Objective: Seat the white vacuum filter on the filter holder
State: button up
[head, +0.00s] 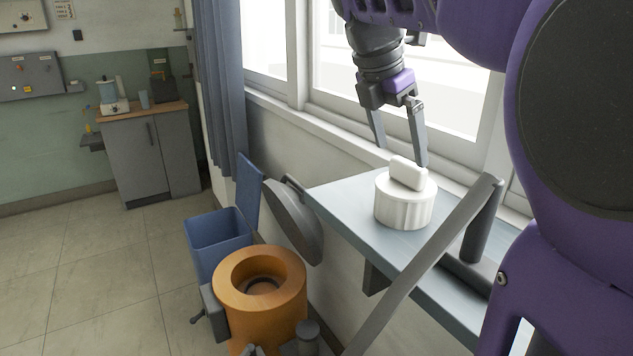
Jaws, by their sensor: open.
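The white vacuum filter (404,207) stands upright on the blue-grey shelf (350,196) below the window. It is a ribbed round body with a block-shaped grip on top. My gripper (402,156) is open and empty, pointing down just above the filter. Its fingertips are apart on either side of the top grip; I cannot tell if the right one touches it. An orange cylinder (262,311) with a round opening stands on the floor, lower left of the shelf. A dark round seat (262,286) shows inside its opening, apparently the filter holder.
A dark round lid (296,222) is tilted up beside the orange cylinder, near the shelf's left end. A blue open bin (217,240) stands behind the cylinder. A grey tube (430,260) crosses in front of the shelf. Open tiled floor lies to the left.

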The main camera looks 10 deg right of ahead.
aim_at(408, 162)
jog(key=x, duration=0.3)
jog(key=d+b+x, duration=0.1)
jog(key=x, duration=0.1)
jog(key=shift+w+d+f+b, duration=0.1)
jog(key=shift+f+b, duration=0.1)
jog(key=shift+b, duration=0.1)
grip_shut()
dwell(0.3)
